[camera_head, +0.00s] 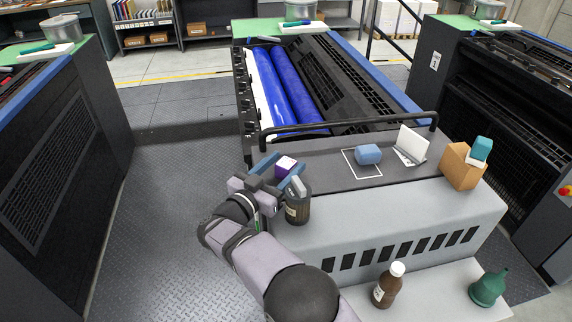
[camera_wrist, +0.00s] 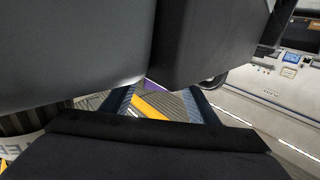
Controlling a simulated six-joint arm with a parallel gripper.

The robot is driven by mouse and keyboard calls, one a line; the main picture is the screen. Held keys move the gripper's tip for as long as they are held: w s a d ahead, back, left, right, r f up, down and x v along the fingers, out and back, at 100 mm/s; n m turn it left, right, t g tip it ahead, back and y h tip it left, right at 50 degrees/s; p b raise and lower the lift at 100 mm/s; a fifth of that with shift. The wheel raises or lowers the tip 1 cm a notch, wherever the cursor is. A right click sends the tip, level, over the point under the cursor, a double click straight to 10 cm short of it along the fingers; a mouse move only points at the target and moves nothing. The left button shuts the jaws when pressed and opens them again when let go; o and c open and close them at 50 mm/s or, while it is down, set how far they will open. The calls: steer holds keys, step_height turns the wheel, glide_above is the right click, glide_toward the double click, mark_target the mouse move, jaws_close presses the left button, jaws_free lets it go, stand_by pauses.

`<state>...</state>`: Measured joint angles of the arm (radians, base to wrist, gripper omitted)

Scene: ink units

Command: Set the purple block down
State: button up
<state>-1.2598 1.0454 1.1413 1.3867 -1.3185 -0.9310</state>
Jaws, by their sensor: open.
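The purple block (camera_head: 284,167), with a pale top face, is at the left end of the dark shelf of the press. My gripper (camera_head: 277,169) is around it in the head view, with one blue finger on each side. The jaws are open; whether either finger touches the block I cannot tell. What lies under the block is hidden by the gripper. In the wrist view only a thin purple sliver (camera_wrist: 151,84) shows past the gripper's dark parts, with the blue fingers (camera_wrist: 160,104) standing apart.
A dark jar (camera_head: 297,210) holding a grey item stands close to my gripper. A white stand (camera_head: 411,145) and a brown box (camera_head: 461,168) are to the right. Bottles stand on the lower step.

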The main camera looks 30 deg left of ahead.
steer(key=s+b, duration=0.2)
steer(key=s, duration=0.9)
steer(key=shift+b, duration=0.3)
